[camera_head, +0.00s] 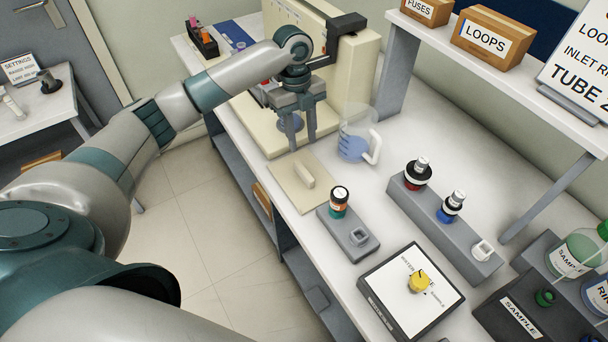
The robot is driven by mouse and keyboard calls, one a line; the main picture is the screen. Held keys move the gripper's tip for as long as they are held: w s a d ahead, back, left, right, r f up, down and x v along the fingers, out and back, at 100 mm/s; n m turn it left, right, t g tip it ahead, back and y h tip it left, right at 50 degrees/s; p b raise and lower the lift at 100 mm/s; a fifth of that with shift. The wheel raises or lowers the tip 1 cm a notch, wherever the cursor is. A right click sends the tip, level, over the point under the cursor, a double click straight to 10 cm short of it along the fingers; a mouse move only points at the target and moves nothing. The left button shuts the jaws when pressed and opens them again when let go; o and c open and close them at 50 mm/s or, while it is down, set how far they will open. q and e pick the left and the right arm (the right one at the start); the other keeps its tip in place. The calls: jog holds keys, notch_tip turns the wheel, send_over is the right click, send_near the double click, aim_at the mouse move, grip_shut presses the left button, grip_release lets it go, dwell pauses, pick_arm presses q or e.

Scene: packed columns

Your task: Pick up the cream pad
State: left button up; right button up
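The cream pad (285,184) is a flat, pale board lying on the white bench near its left edge, with a raised cream bar (304,175) on top. My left gripper (302,145) points down from above, behind the pad in the picture, over the front of a cream machine (345,65). Its two fingers are apart with nothing seen between them. It does not hold the pad. My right gripper is not in view.
A clear jug (353,148) with blue liquid stands right of the gripper. A grey rack (430,212) with dark-capped items and a black-edged plate (385,290) stand further right.

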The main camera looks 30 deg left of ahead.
pick_arm(q)
jog(key=p, duration=0.1)
send_over(303, 169)
jog(key=w, duration=0.1)
notch_tip(303, 169, down, 6)
jog(key=shift+a+r, duration=0.1)
jog(key=shift+a, duration=0.05)
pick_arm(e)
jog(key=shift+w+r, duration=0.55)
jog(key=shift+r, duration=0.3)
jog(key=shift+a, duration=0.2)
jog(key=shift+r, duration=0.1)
pick_arm(q)
jog(key=shift+s+f+p, duration=0.1)
jog(key=shift+f+p, duration=0.1)
jog(key=shift+p, duration=0.2)
jog(key=f+p, duration=0.1)
jog(key=f, duration=0.1)
jog(key=s+f+p, duration=0.1)
jog(key=f, duration=0.1)
jog(key=shift+d, duration=0.2)
jog(key=shift+w+f, duration=0.1)
jog(key=shift+f, duration=0.25)
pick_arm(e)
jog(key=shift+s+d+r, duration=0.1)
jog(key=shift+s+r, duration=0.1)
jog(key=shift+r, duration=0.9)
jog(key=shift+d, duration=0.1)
